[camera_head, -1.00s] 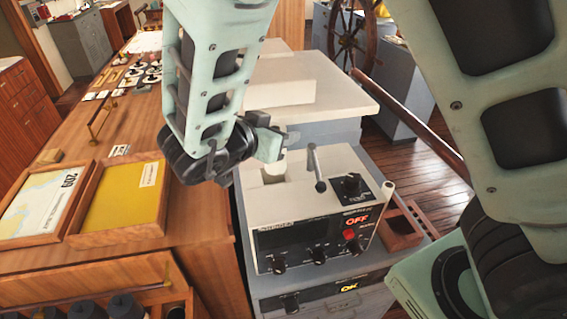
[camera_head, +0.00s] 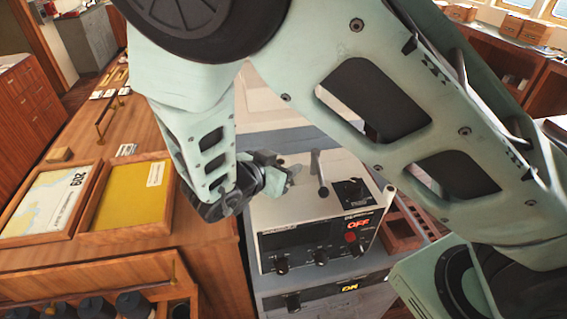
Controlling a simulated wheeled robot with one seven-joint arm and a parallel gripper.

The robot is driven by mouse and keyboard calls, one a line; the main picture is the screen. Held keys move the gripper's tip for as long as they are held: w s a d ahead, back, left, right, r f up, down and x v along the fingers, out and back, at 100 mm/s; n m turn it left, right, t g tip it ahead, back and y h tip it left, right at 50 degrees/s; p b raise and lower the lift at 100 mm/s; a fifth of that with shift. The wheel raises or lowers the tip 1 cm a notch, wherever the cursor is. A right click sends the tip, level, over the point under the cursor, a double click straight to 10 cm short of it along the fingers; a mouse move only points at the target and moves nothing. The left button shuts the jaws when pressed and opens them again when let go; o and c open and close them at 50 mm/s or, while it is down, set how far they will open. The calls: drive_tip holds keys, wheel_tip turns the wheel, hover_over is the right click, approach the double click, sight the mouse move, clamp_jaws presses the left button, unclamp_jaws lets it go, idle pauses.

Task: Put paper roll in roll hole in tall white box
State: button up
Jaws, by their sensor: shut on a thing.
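The white box (camera_head: 335,218) with a lever, a dial and a red "OFF" display stands right of the wooden counter. My gripper (camera_head: 288,176) is low over the left part of its top, beside the lever, and is shut. The paper roll cannot be made out clearly; the gripper and arm hide what is between the fingers. The roll hole is also hidden, behind the gripper.
A yellow framed tray (camera_head: 125,200) and a chart frame (camera_head: 50,205) lie on the counter. A brown holder (camera_head: 405,230) sits right of the box.

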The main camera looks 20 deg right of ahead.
drive_tip(key=o, duration=1.1)
drive_tip(key=shift+f, duration=0.1)
